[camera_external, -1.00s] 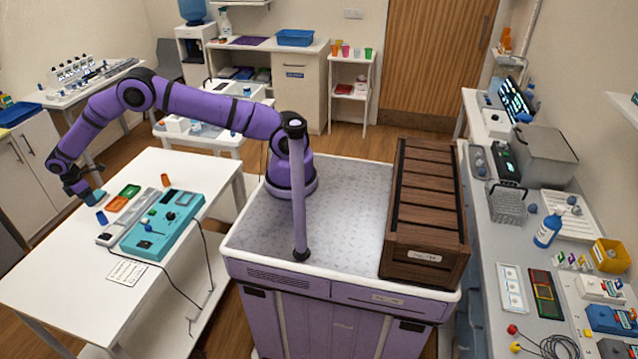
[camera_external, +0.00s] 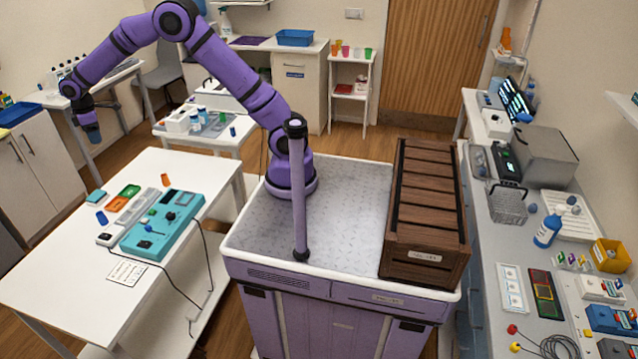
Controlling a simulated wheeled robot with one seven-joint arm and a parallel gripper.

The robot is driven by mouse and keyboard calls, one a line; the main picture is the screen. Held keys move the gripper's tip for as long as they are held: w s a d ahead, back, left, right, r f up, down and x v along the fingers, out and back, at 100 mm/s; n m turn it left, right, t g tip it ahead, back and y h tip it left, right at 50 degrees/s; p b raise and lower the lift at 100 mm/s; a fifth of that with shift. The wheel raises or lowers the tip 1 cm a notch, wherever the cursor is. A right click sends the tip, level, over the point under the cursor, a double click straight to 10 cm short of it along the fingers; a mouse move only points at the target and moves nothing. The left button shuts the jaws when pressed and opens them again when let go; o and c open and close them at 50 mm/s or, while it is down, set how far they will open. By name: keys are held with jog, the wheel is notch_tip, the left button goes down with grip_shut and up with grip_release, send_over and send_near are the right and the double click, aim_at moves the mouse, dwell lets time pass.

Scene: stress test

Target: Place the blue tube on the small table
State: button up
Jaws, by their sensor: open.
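A small blue tube (camera_external: 102,217) stands on the white table (camera_external: 60,270) at the left, beside the orange and green trays. A low white table (camera_external: 222,147) stands behind it in the middle; which table is the small one is not marked. A small blue upright piece (camera_external: 233,131) is at that low table's right end; it may be another tube. My gripper (camera_external: 92,137) is open, pointing down, high and beyond the left table's far left edge. It is apart from the blue tube. Its fingertips are small and dark, so the gap between them is unclear.
A teal device (camera_external: 163,225) with cables, a teal block (camera_external: 96,196) and an orange cup (camera_external: 165,180) share the left table. A white box (camera_external: 180,121) and several bottles stand on the low table. A wooden crate (camera_external: 425,215) sits on my base's right side.

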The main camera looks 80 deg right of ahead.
jog(key=s+d+r+m+t, duration=0.1)
jog(key=s+d+r+m, duration=0.2)
jog(key=s+d+r, duration=0.55)
jog(key=s+d+r+m, duration=0.1)
jog(key=s+d+r, duration=0.1)
jog(key=s, duration=0.6)
jog(key=s+d+r+m+t, duration=0.1)
jog(key=s+r, duration=0.3)
jog(key=s, duration=0.4)
jog(key=s+d+r+m+t, duration=0.1)
jog(key=s+d+r+m, duration=0.1)
jog(key=s, duration=0.6)
jog(key=shift+d+r+y, duration=0.3)
jog(key=shift+d+r, duration=0.4)
jog(key=shift+r, duration=0.1)
jog(key=shift+o, duration=0.3)
jog(key=s+d+f+m+t, duration=0.1)
jog(key=s+d+f+m, duration=0.1)
jog(key=s, duration=1)
jog(key=shift+s+f+m+t, duration=0.3)
jog(key=shift+f+m, duration=0.1)
jog(key=shift+f, duration=0.4)
jog(key=shift+d, duration=0.1)
jog(key=shift+w, duration=0.1)
